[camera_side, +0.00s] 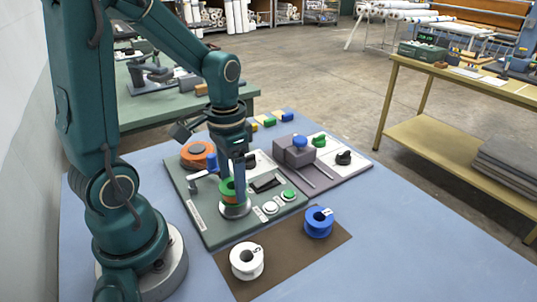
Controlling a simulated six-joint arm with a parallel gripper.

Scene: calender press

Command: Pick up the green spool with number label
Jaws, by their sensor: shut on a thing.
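A green spool (228,188) is at the grey-green panel (215,232), over a round metal seat (235,210). My gripper (237,178) points down at it and is shut on it. The gripper's fingers hide part of the spool, and its number label cannot be made out. I cannot tell whether the spool touches the metal seat. A white spool (247,261) and a blue spool (319,221), each with a label, stand on the brown mat (282,262).
An orange disc (197,154) and a lever with a blue knob (211,162) are close behind the gripper. A grey slide unit with a blue knob (300,142) stands to the right. The blue tabletop (400,235) is clear at right.

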